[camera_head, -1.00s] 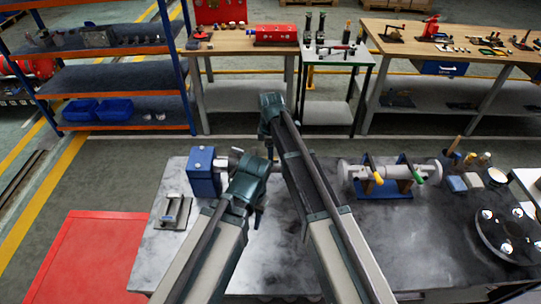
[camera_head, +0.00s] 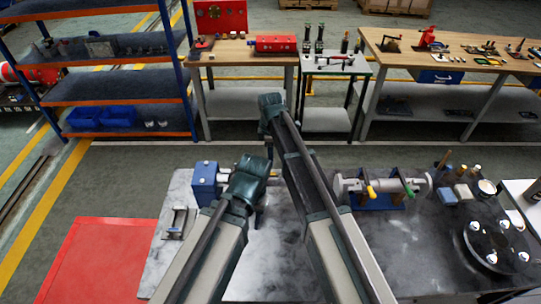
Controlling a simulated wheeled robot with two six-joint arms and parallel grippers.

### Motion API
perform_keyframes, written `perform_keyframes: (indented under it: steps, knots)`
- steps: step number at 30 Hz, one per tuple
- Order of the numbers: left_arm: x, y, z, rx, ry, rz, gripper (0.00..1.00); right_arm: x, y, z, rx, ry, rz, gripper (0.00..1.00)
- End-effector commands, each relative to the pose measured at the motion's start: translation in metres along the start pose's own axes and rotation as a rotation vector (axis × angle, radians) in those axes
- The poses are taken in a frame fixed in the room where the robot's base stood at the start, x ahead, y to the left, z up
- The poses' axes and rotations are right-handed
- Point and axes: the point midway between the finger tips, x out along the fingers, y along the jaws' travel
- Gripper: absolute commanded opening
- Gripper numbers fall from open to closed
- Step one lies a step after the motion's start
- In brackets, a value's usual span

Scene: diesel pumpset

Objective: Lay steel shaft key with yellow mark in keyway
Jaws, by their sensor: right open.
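A steel shaft (camera_head: 354,186) with wide ends lies across a blue stand (camera_head: 384,203) on the dark bench. A yellow and a green handle stand at it. A blue block (camera_head: 204,186) with a grey metal stub beside it stands at the bench's left, partly behind my left arm. A small grey plate with metal bars (camera_head: 178,222) lies in front of it. I cannot make out a key with a yellow mark or a keyway. My right gripper (camera_head: 268,151) shows only in small part beyond the folded arms, open and apart from the shaft. My left gripper is hidden by its arm.
A round dark plate with shiny knobs (camera_head: 497,246) and small pots and blocks (camera_head: 462,191) stand at the bench's right. A red panel (camera_head: 100,262) lies left of the bench. The bench middle (camera_head: 282,235) is clear. Shelves and workbenches stand behind.

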Motion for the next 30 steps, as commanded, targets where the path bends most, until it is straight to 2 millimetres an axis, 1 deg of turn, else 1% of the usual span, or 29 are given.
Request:
perform_keyframes:
  steps: [1, 3, 6, 10, 14, 30]
  knots:
    - [-0.016, -0.002, 0.001, 0.0, 0.0, 0.0, 0.42, -0.016, 0.0, 0.0, 0.0, 0.0, 0.0, 0.54]
    - [-0.026, -0.003, 0.002, 0.0, -0.001, 0.0, 0.42, -0.027, 0.0, 0.0, 0.0, 0.0, 0.0, 0.54]
    - [-0.04, -0.004, 0.003, 0.001, -0.001, 0.0, 0.42, -0.04, 0.0, 0.0, 0.0, 0.0, 0.0, 0.54]
    - [-0.051, -0.005, 0.003, 0.003, -0.002, 0.0, 0.42, -0.052, 0.0, 0.0, 0.0, 0.0, 0.0, 0.54]
    - [-0.054, -0.005, 0.004, 0.004, -0.002, 0.0, 0.42, -0.055, 0.0, 0.0, 0.0, 0.0, 0.0, 0.54]
    - [-0.053, -0.005, 0.004, 0.004, -0.002, 0.0, 0.42, -0.053, 0.0, 0.0, 0.0, 0.0, 0.0, 0.54]
